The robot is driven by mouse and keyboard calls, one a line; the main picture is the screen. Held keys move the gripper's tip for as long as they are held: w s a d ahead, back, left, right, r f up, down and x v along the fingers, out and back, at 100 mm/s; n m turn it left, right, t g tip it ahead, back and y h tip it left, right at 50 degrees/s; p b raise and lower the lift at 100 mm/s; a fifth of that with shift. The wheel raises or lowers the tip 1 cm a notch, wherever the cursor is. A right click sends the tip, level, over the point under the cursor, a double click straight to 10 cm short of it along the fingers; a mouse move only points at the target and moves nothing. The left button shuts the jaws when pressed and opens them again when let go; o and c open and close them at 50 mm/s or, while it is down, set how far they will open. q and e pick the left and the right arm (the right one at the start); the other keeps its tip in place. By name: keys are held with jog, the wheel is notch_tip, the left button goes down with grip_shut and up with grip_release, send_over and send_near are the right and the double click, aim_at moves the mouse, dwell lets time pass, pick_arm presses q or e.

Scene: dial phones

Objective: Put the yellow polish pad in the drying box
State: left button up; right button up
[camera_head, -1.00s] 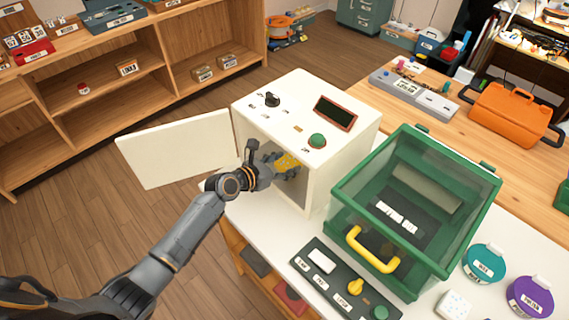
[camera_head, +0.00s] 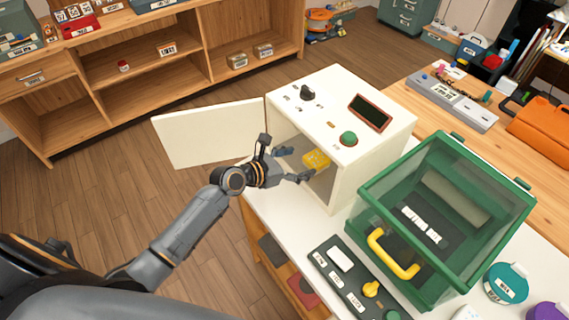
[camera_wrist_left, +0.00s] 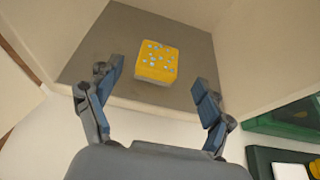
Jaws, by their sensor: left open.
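The drying box is the white cabinet (camera_head: 350,165) with a dial, a dark display and a green button on top. Its door (camera_head: 208,135) stands open to the left. The yellow polish pad (camera_head: 316,160) lies inside on the box floor; in the left wrist view the pad (camera_wrist_left: 157,62) rests flat on the grey floor, its top speckled with pale spots. My left gripper (camera_head: 296,165) is at the box opening, fingers spread and empty. In the left wrist view the open fingers (camera_wrist_left: 158,100) point toward the pad, with a gap between. My right gripper is not in view.
A green clear-sided bin (camera_head: 440,215) with a yellow handle stands right of the box. A dark control panel (camera_head: 355,280) lies in front on the white bench. An orange case (camera_head: 543,135) sits on the wooden table behind. Open floor lies to the left.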

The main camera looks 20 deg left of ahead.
pick_arm(q)
jog(key=v, duration=0.6)
